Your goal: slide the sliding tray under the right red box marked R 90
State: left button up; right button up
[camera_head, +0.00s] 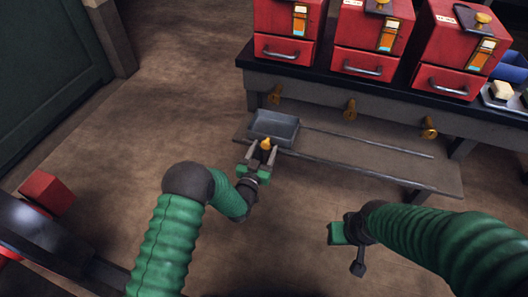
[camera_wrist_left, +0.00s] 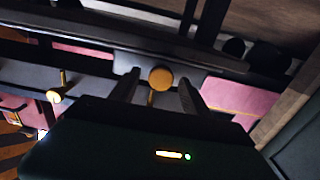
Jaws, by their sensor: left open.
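The grey sliding tray (camera_head: 273,125) is at the left end of a rail on the low shelf, below the left red box. An orange-yellow knob (camera_head: 266,144) is at its front. My left gripper (camera_head: 262,154) is open with its fingers on either side of that knob. The left wrist view shows the round knob (camera_wrist_left: 161,78) between the two apart fingers; contact is not clear. The right red box (camera_head: 462,45) stands on the bench at the far right of the rail; its label is too small to read. My right gripper (camera_head: 354,250) is away from the tray.
A left red box (camera_head: 285,27) and a middle red box (camera_head: 368,37) stand on the bench. Brass knobs (camera_head: 350,109) stick out below the bench edge. The rail (camera_head: 370,143) right of the tray looks clear. A red block (camera_head: 46,192) is at lower left.

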pick_arm(q)
grip_shut()
dwell(1.4)
